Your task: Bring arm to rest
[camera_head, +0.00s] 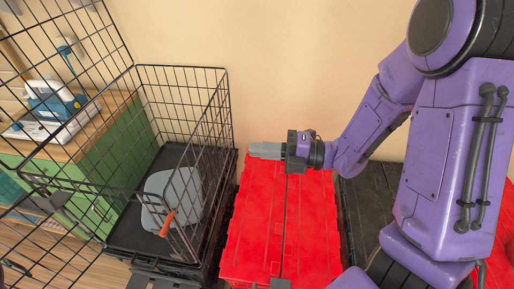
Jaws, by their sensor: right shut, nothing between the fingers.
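My right arm (440,150) is purple and comes in from the right side, bent at the elbow. Its forearm reaches left to my right gripper (262,151). The gripper is grey, shut and empty, and lies level just above or at the far edge of the red tote lid (258,215). I cannot tell whether it touches the lid. My left gripper is not in view.
A black wire crate (228,110) with a grey bin (172,197) inside stands left of the red tote. A black tote (365,205) is at the right. A beige wall closes the back.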

